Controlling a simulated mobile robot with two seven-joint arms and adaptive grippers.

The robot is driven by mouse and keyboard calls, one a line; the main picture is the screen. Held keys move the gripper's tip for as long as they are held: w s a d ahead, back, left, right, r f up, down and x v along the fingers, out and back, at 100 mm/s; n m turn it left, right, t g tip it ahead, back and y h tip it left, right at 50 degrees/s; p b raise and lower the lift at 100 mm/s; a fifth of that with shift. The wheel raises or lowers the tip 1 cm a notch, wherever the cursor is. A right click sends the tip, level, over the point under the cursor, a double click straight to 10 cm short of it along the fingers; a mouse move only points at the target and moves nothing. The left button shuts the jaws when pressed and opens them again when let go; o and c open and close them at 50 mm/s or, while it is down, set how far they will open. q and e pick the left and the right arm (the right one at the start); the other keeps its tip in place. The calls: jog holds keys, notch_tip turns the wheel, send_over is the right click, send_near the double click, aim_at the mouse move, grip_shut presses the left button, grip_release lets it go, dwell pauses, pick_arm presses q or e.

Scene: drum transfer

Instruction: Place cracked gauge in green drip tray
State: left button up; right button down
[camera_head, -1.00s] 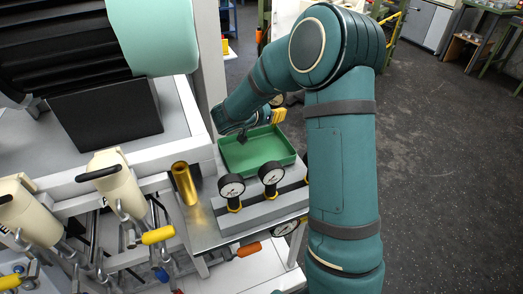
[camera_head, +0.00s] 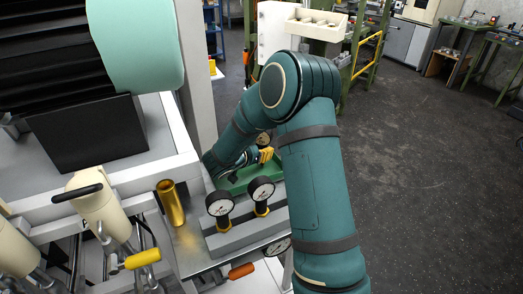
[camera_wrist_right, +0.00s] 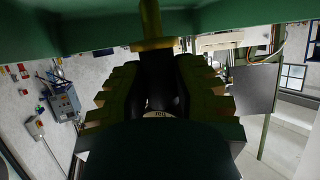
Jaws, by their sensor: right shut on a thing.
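The green drip tray (camera_head: 238,184) stands behind the gauge rack, partly hidden by my right forearm. It also shows as a green band across the top of the right wrist view (camera_wrist_right: 225,14). My right gripper (camera_head: 265,155) is over the tray. In the right wrist view its ridged yellow fingers (camera_wrist_right: 158,90) are shut on a dark gauge (camera_wrist_right: 155,68) with a brass stem that reaches up to the green band. I cannot tell whether the stem touches the tray. The held gauge's round face (camera_head: 264,138) partly shows in the head view; no crack can be made out. My left gripper is out of view.
Two upright gauges (camera_head: 220,204) (camera_head: 262,190) stand on the grey rack (camera_head: 235,238) in front of the tray. Another gauge (camera_head: 277,247) is lower down. A brass cylinder (camera_head: 171,203) stands left of the rack. Open floor lies to the right.

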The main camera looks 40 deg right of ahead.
jog(key=shift+f, duration=0.15)
jog(key=c, duration=0.9)
grip_release()
jog(key=shift+o, duration=0.2)
jog(key=shift+a+r, duration=0.15)
jog(key=shift+r, duration=0.05)
jog(key=p+v, duration=0.2)
jog(key=v, duration=0.9)
jog(key=shift+a+r, duration=0.2)
jog(key=shift+a, duration=0.1)
